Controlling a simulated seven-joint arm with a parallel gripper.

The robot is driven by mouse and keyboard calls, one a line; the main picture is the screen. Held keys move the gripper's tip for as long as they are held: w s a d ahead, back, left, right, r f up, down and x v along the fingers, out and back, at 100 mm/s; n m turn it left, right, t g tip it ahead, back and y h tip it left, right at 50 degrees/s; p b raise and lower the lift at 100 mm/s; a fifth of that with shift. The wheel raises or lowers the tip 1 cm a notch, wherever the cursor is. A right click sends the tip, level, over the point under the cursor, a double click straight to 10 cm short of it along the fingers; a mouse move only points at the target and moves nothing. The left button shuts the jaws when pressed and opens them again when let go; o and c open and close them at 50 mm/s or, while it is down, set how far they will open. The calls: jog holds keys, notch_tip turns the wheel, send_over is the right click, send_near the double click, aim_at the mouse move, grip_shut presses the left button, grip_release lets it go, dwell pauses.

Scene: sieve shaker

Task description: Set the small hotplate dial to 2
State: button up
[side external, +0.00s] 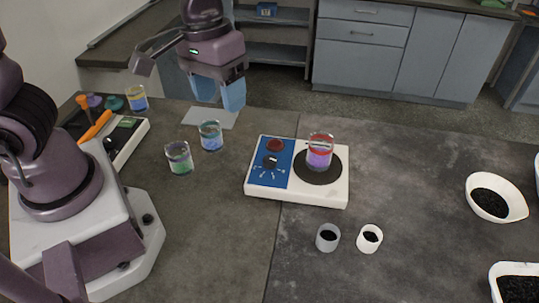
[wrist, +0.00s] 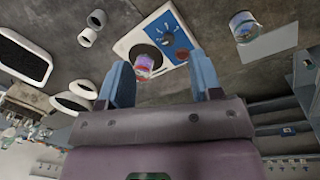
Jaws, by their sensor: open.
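The small hotplate (side external: 326,196) is a white box with a blue panel on its left and a round black plate on its right. Its black dial (side external: 270,161) sits on the blue panel above pale marks; the setting is too small to read. A red round part (side external: 275,145) lies behind the dial. The dial also shows in the wrist view (wrist: 168,39). A beaker of purple liquid (side external: 319,156) stands on the black plate. My gripper (side external: 219,100) is open and empty, in the air behind and left of the hotplate, apart from the dial.
Two beakers, blue (side external: 210,136) and green (side external: 179,158), stand left of the hotplate. Two small white cups (side external: 328,238) (side external: 370,239) with dark contents stand in front. White dishes of black grains (side external: 490,197) are at the right. The bench between them is clear.

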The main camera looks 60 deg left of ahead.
jog(key=w+f+n+g+y, duration=0.1)
jog(key=w+f+n, duration=0.4)
jog(key=f+n, duration=0.2)
jog(key=n+t, duration=0.1)
jog(key=n, duration=0.7)
send_near(270, 159)
notch_tip(270, 159, down, 9)
jog(key=shift+w+f, duration=0.1)
jog(key=shift+f, duration=0.05)
jog(key=shift+d, duration=0.1)
jog(key=c, duration=0.9)
